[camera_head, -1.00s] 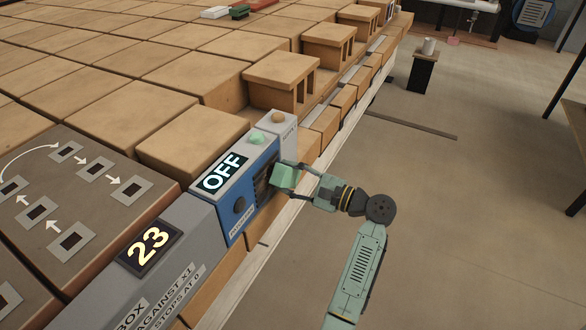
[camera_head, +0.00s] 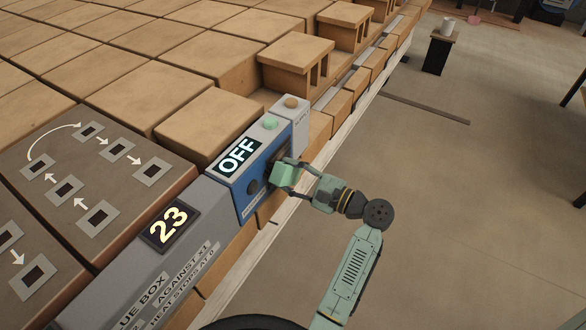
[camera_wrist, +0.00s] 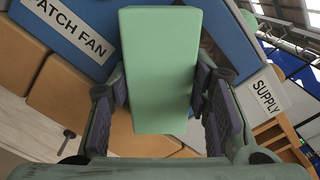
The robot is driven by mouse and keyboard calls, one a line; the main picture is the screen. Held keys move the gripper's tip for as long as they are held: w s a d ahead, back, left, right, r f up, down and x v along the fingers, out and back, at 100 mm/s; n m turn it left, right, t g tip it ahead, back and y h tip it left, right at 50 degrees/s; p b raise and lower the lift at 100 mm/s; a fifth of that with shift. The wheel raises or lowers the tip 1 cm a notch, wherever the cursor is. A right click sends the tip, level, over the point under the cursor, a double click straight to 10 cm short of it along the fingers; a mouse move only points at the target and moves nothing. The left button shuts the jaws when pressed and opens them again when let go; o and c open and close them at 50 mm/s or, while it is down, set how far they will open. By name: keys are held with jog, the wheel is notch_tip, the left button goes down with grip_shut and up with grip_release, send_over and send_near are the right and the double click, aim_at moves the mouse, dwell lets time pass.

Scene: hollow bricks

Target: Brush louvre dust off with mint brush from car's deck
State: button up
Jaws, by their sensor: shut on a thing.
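The mint brush (camera_head: 284,176) is a plain pale-green block, and it fills the middle of the wrist view (camera_wrist: 160,60). My gripper (camera_head: 287,180) is shut on it, with dark pads against its two sides (camera_wrist: 160,105). The brush is at the side face of the blue box (camera_head: 240,193), in front of the dark louvre (camera_head: 276,162), which it partly hides. I cannot tell whether they touch. The box's display (camera_head: 238,157) reads OFF. I can make out no dust, nor which surface is the car's deck.
A grey box (camera_head: 150,265) with a display (camera_head: 170,226) reading 23 adjoins the blue box. A mint button (camera_head: 270,123) and a tan button (camera_head: 291,102) sit on top. Rows of tan bricks (camera_head: 210,125) lie behind. Open floor (camera_head: 450,220) lies right of the ledge.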

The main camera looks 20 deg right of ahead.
aim_at(286, 179)
jog(key=shift+s+a, duration=0.45)
jog(key=shift+a, duration=0.2)
jog(key=shift+s+a, duration=0.45)
jog(key=shift+a, duration=0.15)
jog(key=shift+r, duration=1.05)
jog(key=shift+w+d, duration=1.1)
jog(key=shift+d, duration=0.3)
jog(key=shift+w+d, duration=1.15)
jog(key=shift+d, duration=0.25)
jog(key=shift+w+d, duration=1.1)
jog(key=shift+d, duration=0.3)
jog(key=v, duration=0.6)
jog(key=shift+s+d, duration=0.1)
jog(key=shift+s, duration=0.05)
jog(key=shift+v, duration=1.4)
